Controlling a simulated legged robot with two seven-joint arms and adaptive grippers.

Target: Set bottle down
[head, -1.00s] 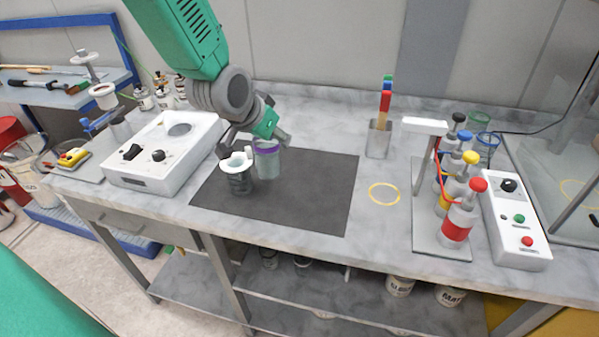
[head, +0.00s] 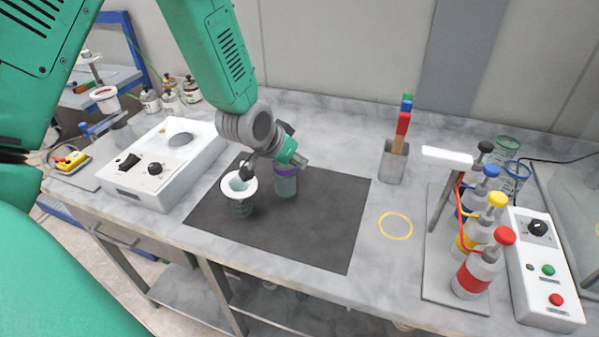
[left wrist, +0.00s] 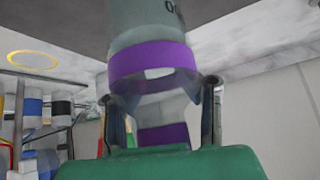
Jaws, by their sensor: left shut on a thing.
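A clear grey-green bottle with a purple band (head: 286,184) is upright over the dark mat on the bench. My left gripper (head: 283,160) is shut on its upper part. In the left wrist view the same bottle (left wrist: 147,38) is between the two fingers (left wrist: 160,108), with its purple band just beyond them. I cannot tell whether its base touches the mat. A glass vessel with a wide white rim (head: 240,209) stands on the mat, left of the bottle. My right gripper is not in view.
The dark mat (head: 320,235) is clear to the right of the bottle. A white device (head: 130,185) stands left, a brush holder (head: 393,165) behind right. A yellow ring (head: 396,227), a rack of colour-capped bottles (head: 478,270) and a control box (head: 545,285) are at right.

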